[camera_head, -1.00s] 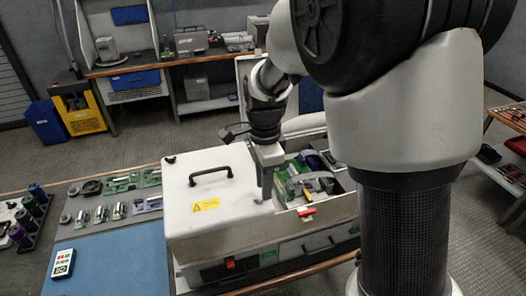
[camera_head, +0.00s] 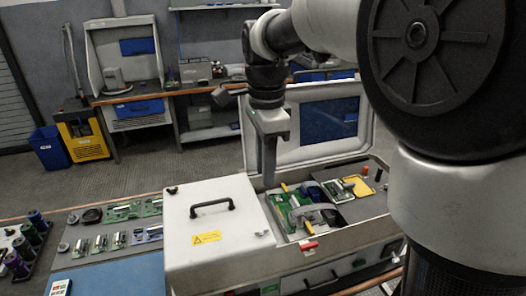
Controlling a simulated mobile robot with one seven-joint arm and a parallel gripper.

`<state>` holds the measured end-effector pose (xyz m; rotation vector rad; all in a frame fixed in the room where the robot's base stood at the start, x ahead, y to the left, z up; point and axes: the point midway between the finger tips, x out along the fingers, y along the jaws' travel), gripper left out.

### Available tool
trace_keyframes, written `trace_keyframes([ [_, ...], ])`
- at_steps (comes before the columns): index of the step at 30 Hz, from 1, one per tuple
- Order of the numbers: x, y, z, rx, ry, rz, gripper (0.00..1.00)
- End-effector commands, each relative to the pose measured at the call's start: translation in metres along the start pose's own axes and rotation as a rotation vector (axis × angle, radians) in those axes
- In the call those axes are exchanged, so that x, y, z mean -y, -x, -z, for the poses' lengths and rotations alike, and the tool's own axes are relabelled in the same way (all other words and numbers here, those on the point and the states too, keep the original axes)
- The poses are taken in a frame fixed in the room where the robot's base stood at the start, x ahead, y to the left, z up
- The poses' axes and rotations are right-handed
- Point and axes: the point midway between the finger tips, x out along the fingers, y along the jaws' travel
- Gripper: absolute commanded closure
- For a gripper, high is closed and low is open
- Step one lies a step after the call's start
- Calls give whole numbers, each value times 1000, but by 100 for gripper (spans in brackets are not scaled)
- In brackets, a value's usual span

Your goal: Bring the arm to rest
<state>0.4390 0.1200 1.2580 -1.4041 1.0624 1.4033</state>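My gripper (camera_head: 268,172) hangs from my arm at the picture's centre, fingers pointing down. It is above the open case (camera_head: 232,268), near the right edge of the case's white cover panel (camera_head: 210,222). The fingers show nearly edge-on, so their gap cannot be made out. No held object is visible. My arm reaches in from the upper right and covers much of the right side.
The case's raised lid (camera_head: 317,122) with a dark blue screen stands behind my gripper. A green circuit board (camera_head: 297,206) and yellow-handled tools lie inside the case. A blue mat (camera_head: 120,277) and several parts lie on the left. A workbench stands behind.

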Motion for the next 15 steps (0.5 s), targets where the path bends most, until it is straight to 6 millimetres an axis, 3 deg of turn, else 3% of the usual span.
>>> trace_keyframes([
  [5,-1,1,1,1,7,4,75],
  [8,-12,8,8,9,67,32,75],
  [11,-37,21,24,12,216,94,75],
  [15,-90,33,46,-43,534,217,75],
])
